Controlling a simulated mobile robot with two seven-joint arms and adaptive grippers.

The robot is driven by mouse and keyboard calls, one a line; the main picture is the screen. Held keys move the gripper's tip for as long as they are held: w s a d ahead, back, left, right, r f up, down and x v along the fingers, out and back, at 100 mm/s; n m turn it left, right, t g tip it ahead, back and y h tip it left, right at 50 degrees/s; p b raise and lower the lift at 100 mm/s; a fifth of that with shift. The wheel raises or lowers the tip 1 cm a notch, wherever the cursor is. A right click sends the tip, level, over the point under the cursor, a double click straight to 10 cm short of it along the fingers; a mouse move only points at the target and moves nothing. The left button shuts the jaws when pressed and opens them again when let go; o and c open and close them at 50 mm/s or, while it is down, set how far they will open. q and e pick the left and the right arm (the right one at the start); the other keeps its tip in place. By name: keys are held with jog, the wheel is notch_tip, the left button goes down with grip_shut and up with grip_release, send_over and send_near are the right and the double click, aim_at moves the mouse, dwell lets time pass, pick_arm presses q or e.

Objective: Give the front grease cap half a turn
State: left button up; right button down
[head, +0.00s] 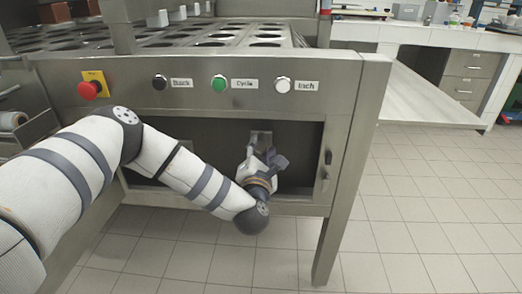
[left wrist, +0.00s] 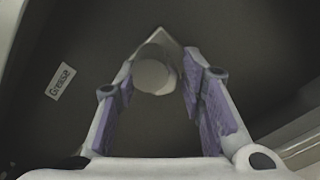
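The grease cap (left wrist: 153,76) is a pale grey round knob on a grey mount, inside the dark recess of the machine's front. In the left wrist view it lies between the tips of my left gripper (left wrist: 157,79), with a narrow gap to each purple-padded finger. The gripper is open. The cap itself is hidden there by the gripper. My right gripper is not in view.
A "Grease" label (left wrist: 60,81) is left of the cap. Above the bay sit a red stop button (head: 89,90) and black, green (head: 219,83) and white buttons. The bay's right post (head: 352,150) stands close to the gripper. Tiled floor (head: 430,210) is clear at right.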

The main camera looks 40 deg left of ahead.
pick_arm(q)
grip_shut()
jog(key=shift+m, duration=0.4)
